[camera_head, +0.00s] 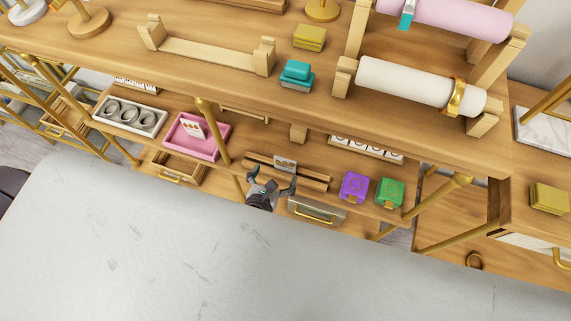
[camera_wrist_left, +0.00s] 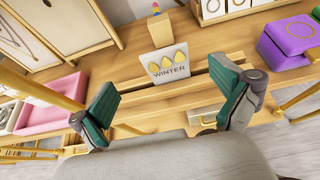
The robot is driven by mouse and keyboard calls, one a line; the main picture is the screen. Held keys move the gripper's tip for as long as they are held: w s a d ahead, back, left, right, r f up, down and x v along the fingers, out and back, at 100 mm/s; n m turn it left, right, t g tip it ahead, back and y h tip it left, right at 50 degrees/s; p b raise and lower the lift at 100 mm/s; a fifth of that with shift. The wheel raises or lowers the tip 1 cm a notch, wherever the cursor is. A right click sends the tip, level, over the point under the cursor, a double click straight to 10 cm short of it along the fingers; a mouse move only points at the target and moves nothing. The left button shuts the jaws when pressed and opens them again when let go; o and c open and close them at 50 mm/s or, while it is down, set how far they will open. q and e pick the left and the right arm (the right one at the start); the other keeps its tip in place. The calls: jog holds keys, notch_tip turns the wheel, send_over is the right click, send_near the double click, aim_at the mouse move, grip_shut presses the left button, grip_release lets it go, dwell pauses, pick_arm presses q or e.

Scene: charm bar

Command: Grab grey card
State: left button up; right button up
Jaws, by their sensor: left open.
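The grey card (camera_head: 284,163) stands in a slotted wooden holder (camera_head: 310,180) on the lower shelf. In the left wrist view the card (camera_wrist_left: 166,66) shows gold drop shapes and the word WINTER, and leans back slightly. My left gripper (camera_head: 272,181) is in front of the holder, on the near side of the card. Its green-padded fingers (camera_wrist_left: 165,90) are spread open and empty, one to each side of the card in the picture, with the card beyond them. No contact with the card shows. My right gripper is not in view.
A purple box (camera_head: 353,187) and a green box (camera_head: 390,193) stand to the right of the holder. A pink tray (camera_head: 208,150) and a white tray (camera_head: 150,127) lie to its left. The upper shelf (camera_head: 200,78) overhangs behind. A gold-handled drawer is just below.

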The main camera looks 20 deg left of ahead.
aim_at(285, 162)
pick_arm(q)
jog(key=x, duration=0.6)
jog(key=shift+s+d+b, duration=0.1)
jog(key=shift+d+b, duration=0.15)
jog(key=shift+b, duration=0.1)
jog(key=c, duration=0.9)
